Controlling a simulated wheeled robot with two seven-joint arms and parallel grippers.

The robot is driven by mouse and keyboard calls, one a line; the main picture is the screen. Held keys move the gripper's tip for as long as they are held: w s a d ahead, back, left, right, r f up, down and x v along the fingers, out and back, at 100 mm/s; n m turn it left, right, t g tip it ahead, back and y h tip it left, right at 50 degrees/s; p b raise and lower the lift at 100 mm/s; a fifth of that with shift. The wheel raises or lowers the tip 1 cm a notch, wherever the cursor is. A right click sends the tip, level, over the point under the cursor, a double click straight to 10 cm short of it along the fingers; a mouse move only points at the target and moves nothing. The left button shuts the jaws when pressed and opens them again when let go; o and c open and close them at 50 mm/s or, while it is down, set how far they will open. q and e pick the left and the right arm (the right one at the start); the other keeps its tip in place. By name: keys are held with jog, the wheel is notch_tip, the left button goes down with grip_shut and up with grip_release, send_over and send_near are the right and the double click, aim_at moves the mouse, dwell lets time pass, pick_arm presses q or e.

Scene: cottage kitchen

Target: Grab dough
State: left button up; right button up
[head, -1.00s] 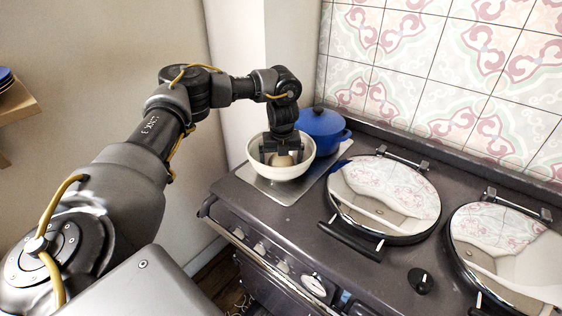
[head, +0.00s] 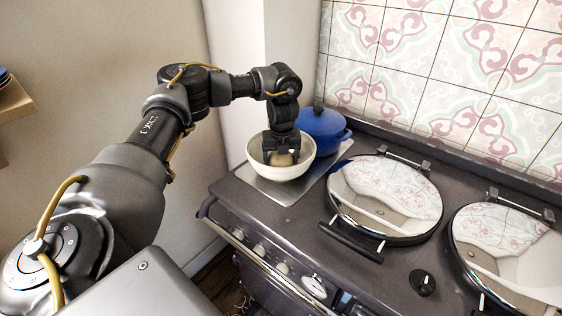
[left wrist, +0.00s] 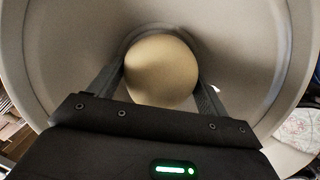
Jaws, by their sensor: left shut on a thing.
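The dough (left wrist: 160,70) is a pale tan ball inside a white bowl (head: 282,172). In the head view the dough (head: 281,160) shows only in part below my gripper. My left gripper (head: 281,157) points down into the bowl and is shut on the dough, with one finger on each side of it. In the left wrist view the fingers of my left gripper (left wrist: 160,85) flank the ball, and the bowl's wall (left wrist: 60,50) surrounds them. I cannot tell whether the dough touches the bowl's bottom. My right gripper is not in view.
The bowl stands on a metal plate (head: 275,191) at the left end of a dark range cooker (head: 300,225). A blue lidded pot (head: 322,127) is close behind it. Two round chrome lids (head: 385,195) lie to the right. A tiled wall (head: 430,70) is behind.

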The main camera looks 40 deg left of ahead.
pick_arm(q)
notch_tip(320, 180, up, 3)
jog(key=shift+d+f, duration=0.1)
jog(key=s+d+r+b, duration=0.1)
jog(key=s+d+r, duration=0.8)
jog(key=d, duration=0.1)
jog(key=shift+s+r, duration=0.25)
jog(key=shift+s, duration=0.05)
